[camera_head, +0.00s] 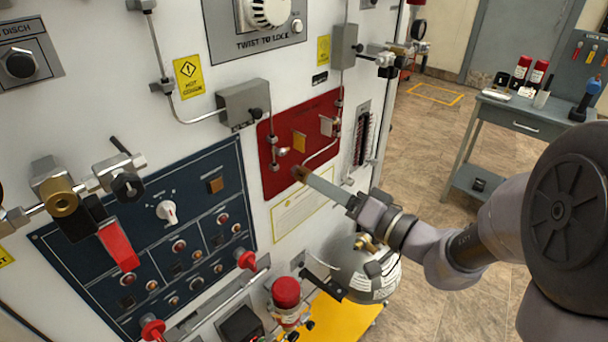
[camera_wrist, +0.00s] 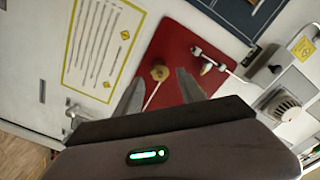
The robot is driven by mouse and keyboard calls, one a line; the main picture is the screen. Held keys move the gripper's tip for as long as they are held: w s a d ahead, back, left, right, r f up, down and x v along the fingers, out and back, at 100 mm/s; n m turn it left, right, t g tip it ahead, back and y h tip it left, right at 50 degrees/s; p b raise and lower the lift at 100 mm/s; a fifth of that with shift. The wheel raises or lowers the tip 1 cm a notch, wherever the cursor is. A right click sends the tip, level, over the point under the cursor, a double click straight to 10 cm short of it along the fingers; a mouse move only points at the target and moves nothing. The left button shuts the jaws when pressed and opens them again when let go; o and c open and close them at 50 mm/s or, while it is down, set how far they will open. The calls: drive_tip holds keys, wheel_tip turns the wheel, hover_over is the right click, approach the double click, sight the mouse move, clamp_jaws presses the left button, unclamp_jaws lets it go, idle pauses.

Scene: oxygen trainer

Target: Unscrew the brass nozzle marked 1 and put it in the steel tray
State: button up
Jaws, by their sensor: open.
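A brass nozzle (camera_wrist: 160,72) is on the red panel (camera_wrist: 172,43) in the wrist view, just beyond and between my two fingertips. My gripper (camera_wrist: 158,86) is open and empty, with one finger on each side of the nozzle in the picture; I cannot tell if either touches it. A second brass piece (camera_wrist: 206,68) sits on a fitting to the right. In the head view my gripper (camera_head: 310,177) reaches the lower part of the red panel (camera_head: 268,180), with the brass nozzle (camera_head: 299,172) partly hidden at its tips. No number is legible. I cannot make out a steel tray.
Thin pipes and a grey box (camera_head: 243,103) are around the red panel. A blue control panel (camera_head: 150,235) is to its left, and a round steel vessel (camera_head: 365,275) is below my gripper. A workbench (camera_head: 520,115) stands at right, with open floor before it.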

drive_tip(key=shift+m, duration=0.8)
drive_tip(key=m, duration=0.3)
drive_tip(key=shift+p, duration=0.4)
drive_tip(key=m+p, duration=0.1)
drive_tip(key=m, duration=0.2)
drive_tip(key=shift+m, duration=0.4)
drive_tip(key=m+p, duration=0.1)
drive_tip(key=m, duration=0.2)
drive_tip(key=shift+p, duration=0.3)
